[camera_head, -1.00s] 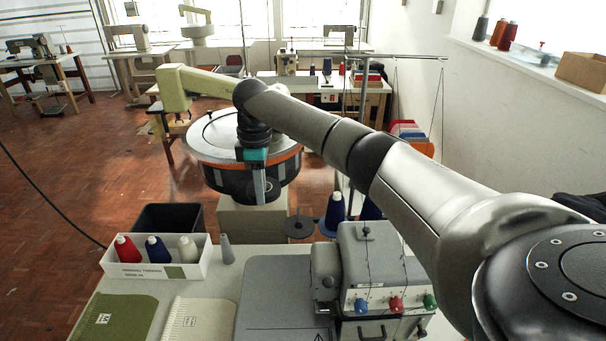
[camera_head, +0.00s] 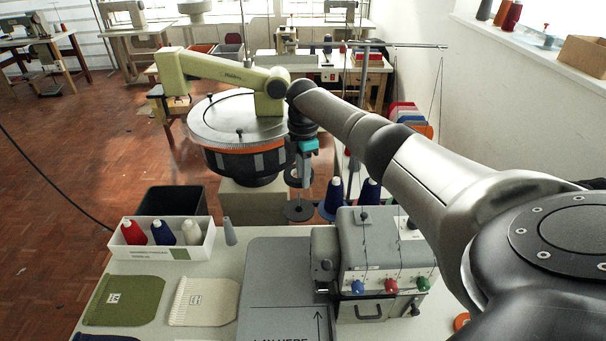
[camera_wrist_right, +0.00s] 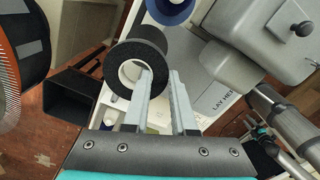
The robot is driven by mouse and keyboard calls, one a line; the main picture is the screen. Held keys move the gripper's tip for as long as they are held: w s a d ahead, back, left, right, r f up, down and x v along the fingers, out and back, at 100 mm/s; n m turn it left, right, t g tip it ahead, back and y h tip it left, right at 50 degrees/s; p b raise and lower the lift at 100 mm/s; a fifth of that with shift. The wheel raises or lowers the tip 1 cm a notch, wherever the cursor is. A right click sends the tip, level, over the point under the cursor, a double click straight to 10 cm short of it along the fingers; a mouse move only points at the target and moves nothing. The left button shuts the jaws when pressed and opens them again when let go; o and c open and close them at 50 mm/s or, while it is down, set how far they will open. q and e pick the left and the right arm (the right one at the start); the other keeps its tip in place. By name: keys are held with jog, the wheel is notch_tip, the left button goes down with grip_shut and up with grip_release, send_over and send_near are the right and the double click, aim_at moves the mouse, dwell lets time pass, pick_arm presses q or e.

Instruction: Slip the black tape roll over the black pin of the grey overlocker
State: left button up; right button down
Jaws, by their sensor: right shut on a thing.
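The black tape roll (camera_wrist_right: 117,72) has a pale core. My right gripper (camera_wrist_right: 158,75) is shut on its ring wall, one finger inside the hole and one outside. In the head view my right gripper (camera_head: 303,174) points down with the roll, above a black disc (camera_head: 299,211) beside the overlocker. The roll looks apart from the disc. The pin is hard to make out behind the gripper and roll. The grey overlocker (camera_head: 385,252) stands on the table, right of the disc; it also shows in the wrist view (camera_wrist_right: 235,45). My left gripper is not in the head view.
Blue thread cones (camera_head: 333,197) stand close right of the disc. A white box of cones (camera_head: 160,250) and a black bin (camera_head: 172,201) are at left. A round machine with a pale green arm (camera_head: 228,75) is behind. A thin stand (camera_head: 390,45) rises behind the overlocker.

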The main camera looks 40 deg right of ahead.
aim_at(303, 216)
jog(key=shift+f+b, duration=1.8)
jog(key=shift+f, duration=0.1)
jog(key=shift+f+b, duration=2.65)
jog(key=shift+f, duration=1.1)
jog(key=c, duration=0.6)
grip_release()
jog(key=shift+r, duration=0.1)
jog(key=shift+c, duration=0.2)
jog(key=shift+r, duration=0.1)
jog(key=shift+w+r, duration=0.1)
jog(key=shift+r, duration=0.1)
jog(key=r+p, duration=0.1)
jog(key=r, duration=0.6)
jog(key=r+p, duration=0.1)
jog(key=r, duration=0.6)
jog(key=shift+s+r, duration=0.2)
jog(key=shift+r, duration=0.1)
jog(key=shift+a+f, duration=0.1)
jog(key=shift+a, duration=0.05)
